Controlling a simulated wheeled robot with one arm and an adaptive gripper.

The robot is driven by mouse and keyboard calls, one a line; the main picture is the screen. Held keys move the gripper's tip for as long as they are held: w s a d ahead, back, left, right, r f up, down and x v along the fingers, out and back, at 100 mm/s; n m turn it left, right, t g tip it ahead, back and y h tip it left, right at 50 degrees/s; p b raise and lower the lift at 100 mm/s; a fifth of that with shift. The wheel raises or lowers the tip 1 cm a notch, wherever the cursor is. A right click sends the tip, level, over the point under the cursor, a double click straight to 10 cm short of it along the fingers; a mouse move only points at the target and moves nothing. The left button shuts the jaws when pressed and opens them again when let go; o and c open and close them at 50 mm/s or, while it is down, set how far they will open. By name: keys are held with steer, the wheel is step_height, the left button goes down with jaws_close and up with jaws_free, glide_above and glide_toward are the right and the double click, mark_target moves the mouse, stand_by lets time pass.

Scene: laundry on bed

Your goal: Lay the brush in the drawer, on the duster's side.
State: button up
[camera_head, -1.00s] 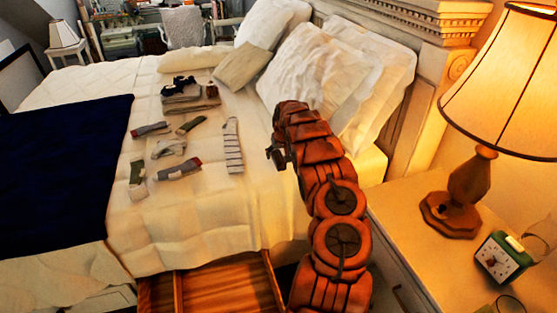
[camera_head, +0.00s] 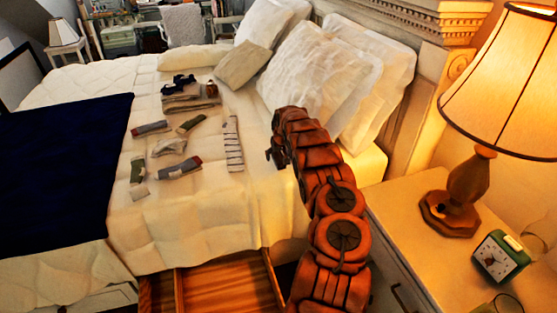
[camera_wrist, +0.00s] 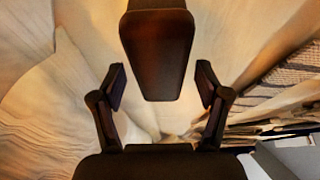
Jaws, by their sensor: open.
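The wooden drawer (camera_head: 228,290) is pulled out below the near side of the bed. A divider splits its visible part into a narrow left and a wider right compartment; both look bare where they show, and the lower part is cut off. My gripper (camera_head: 277,154) is above the bed near the pillows, well above and apart from the drawer. In the wrist view my gripper (camera_wrist: 160,85) is open, its dark fingers spread with nothing seen between them and pale bedding behind. I cannot make out the brush or the duster in any view.
Several socks, including a striped one (camera_head: 233,143), and a folded pile (camera_head: 190,98) with small dark items lie on the bed. A navy blanket (camera_head: 65,160) is at left. The nightstand (camera_head: 405,215) at right holds a lamp (camera_head: 468,190) and a green clock (camera_head: 500,256).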

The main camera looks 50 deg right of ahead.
mark_target(277, 156)
steer(key=shift+f, duration=0.2)
stand_by(0.4)
steer(key=c, duration=1.4)
steer(key=shift+r, duration=0.1)
steer(key=shift+w+r+b, duration=0.1)
steer(key=shift+r+b, duration=0.55)
steer(key=shift+r, duration=1.25)
steer(key=shift+s+a+r, duration=0.15)
steer(key=shift+s+a, duration=0.9)
steer(key=shift+s, duration=0.1)
steer(key=shift+s+a+r+b, duration=0.2)
steer(key=shift+s+a+b, duration=0.35)
steer(key=shift+s+a, duration=1)
steer(key=shift+s+a+r+b, duration=0.2)
steer(key=shift+s+a+b, duration=0.4)
steer(key=shift+s+a, duration=0.95)
steer(key=shift+s+a+r+b, duration=0.2)
steer(key=shift+s+a+b, duration=0.35)
steer(key=shift+s+a, duration=1)
steer(key=shift+w+a, duration=0.15)
steer(key=shift+w, duration=0.05)
